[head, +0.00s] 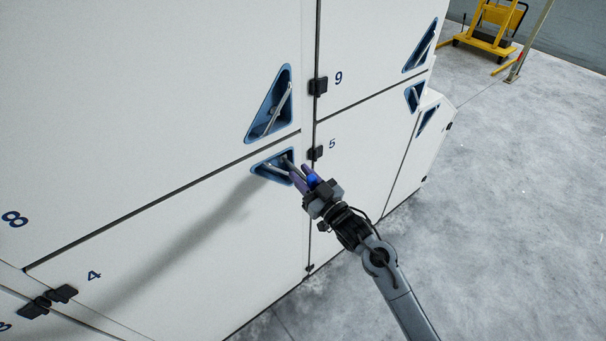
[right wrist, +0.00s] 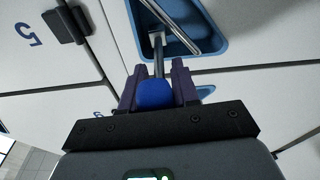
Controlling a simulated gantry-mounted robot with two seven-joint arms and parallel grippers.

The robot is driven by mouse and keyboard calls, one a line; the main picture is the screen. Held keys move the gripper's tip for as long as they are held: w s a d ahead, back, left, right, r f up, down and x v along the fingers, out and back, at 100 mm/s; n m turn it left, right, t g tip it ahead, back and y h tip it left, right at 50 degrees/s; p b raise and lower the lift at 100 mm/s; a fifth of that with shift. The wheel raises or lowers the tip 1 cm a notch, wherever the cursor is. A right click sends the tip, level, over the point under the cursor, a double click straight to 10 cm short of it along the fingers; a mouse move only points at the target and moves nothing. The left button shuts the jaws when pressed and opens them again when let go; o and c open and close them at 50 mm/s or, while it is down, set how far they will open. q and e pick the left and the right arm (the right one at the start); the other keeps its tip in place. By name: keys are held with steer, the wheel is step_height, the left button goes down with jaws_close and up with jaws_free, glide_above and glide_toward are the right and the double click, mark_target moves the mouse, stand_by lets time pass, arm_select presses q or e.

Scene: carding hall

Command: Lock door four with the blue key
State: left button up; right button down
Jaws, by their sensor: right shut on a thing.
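Door four (head: 190,235) is a white panel marked "4", and it looks flush with the panels around it. Near its upper right corner is a blue triangular recess (head: 262,168) with a metal handle bar, which also shows in the right wrist view (right wrist: 207,47). My right gripper (head: 303,176) is at this recess, its purple fingers shut on the blue head of the key (right wrist: 154,95). The key's grey shaft points into the recess and its tip meets a small metal lock piece (right wrist: 156,38). I cannot tell how deep it sits. My left gripper is out of view.
Door 9 (head: 370,45) and door 5 (head: 360,165) are to the right, with black hinges beside the seam. Another recess (head: 270,108) with a handle is just above. Grey floor (head: 510,200) is open at right; a yellow cart (head: 490,25) stands far back.

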steer(key=shift+r, duration=0.1)
stand_by(0.3)
steer(key=shift+s+d+p, duration=0.2)
steer(key=shift+s+p, duration=0.05)
steer(key=shift+p, duration=0.15)
steer(key=shift+p+v, duration=0.85)
steer(key=shift+v, duration=0.25)
steer(key=shift+r+p+v, duration=0.2)
steer(key=shift+p+v, duration=0.5)
steer(key=shift+v, duration=0.3)
steer(key=shift+r+p+v, duration=0.2)
steer(key=shift+p+v, duration=0.55)
steer(key=shift+v, duration=0.25)
steer(key=shift+r+p+v, duration=0.2)
steer(key=shift+p+v, duration=0.5)
steer(key=shift+v, duration=0.3)
steer(key=shift+s, duration=0.1)
